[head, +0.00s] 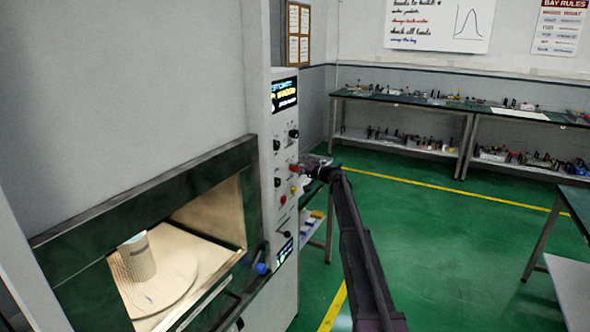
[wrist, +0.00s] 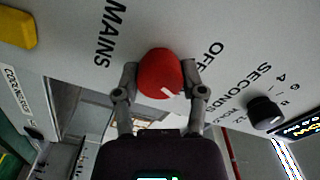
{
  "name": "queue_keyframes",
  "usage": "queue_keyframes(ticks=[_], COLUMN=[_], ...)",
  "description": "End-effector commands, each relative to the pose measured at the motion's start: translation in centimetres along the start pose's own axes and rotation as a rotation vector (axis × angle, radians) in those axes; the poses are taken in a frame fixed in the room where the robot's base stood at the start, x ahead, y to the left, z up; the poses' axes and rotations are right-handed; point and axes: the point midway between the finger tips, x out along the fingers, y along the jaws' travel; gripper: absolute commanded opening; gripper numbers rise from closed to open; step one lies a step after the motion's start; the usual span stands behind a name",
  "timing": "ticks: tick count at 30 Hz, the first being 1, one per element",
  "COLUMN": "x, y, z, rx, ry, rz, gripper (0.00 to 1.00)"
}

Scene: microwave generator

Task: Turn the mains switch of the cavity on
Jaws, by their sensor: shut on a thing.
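The mains switch is a round red knob (wrist: 160,72) on the pale control panel (wrist: 75,45). In the wrist view the word MAINS is printed to its left and OFF to its right. A white mark shows near the knob's lower right edge. My gripper (wrist: 160,78) is shut on this knob, one finger on each side. In the head view my gripper (head: 305,167) reaches the panel from the right, and the red knob (head: 292,168) shows at its tip. The cavity (head: 205,222) stands open at left, its inside lit.
A cylindrical container (head: 138,258) stands on a round plate (head: 165,283) in the cavity. A black knob (wrist: 263,112) labelled SECONDS and a yellow button (wrist: 18,27) flank the switch. Lit displays (head: 284,94) sit on the panel. Green floor (head: 420,230) is open at right; benches stand behind.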

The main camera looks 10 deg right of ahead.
Motion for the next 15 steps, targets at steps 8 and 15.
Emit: queue_keyframes(ticks=[8,15], x=[0.11,0.13], y=[0.08,0.08], z=[-0.29,-0.30], rx=[0.135,0.169], ry=[0.006,0.007], rz=[-0.001,-0.001], gripper=[0.06,0.06])
